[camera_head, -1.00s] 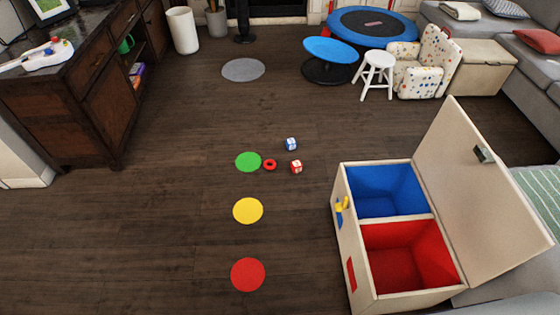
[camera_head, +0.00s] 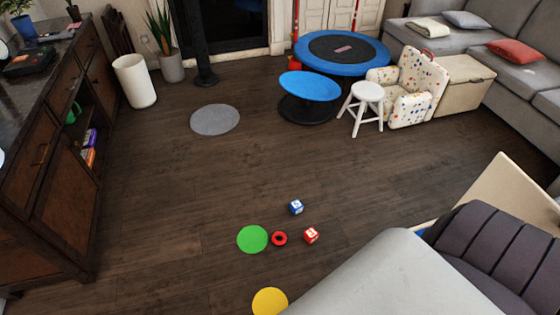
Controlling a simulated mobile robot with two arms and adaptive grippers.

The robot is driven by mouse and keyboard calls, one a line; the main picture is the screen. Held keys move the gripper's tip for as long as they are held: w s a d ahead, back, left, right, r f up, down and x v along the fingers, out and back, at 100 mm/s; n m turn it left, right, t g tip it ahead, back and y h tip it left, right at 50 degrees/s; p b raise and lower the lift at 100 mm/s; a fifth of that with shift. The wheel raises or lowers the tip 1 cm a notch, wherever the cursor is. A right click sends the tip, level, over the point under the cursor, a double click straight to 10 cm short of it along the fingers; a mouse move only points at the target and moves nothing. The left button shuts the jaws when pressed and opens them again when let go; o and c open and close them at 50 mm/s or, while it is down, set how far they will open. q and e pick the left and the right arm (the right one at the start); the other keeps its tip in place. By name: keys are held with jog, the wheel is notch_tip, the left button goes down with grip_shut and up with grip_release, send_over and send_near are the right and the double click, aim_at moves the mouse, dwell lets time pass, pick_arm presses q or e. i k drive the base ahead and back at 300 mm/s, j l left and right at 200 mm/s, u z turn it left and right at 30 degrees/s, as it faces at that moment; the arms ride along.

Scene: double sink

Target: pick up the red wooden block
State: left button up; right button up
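The red wooden block (camera_head: 311,235) lies on the dark wood floor, a small cube with pale markings on its faces. A red ring (camera_head: 279,238) lies just left of it, apart from it. A similar blue block (camera_head: 296,207) lies a little behind it. Neither of my grippers is in view.
A green disc (camera_head: 252,239) and a yellow disc (camera_head: 270,301) lie on the floor. The toy box's raised lid (camera_head: 512,188) shows at right; its body is mostly hidden. A white stool (camera_head: 365,103) and a grey disc (camera_head: 215,119) are farther back. The middle floor is clear.

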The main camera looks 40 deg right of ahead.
aim_at(310, 236)
jog(key=i+j+z, duration=0.1)
jog(key=i, duration=0.35)
jog(key=i+j+z, duration=0.15)
jog(key=i, duration=0.35)
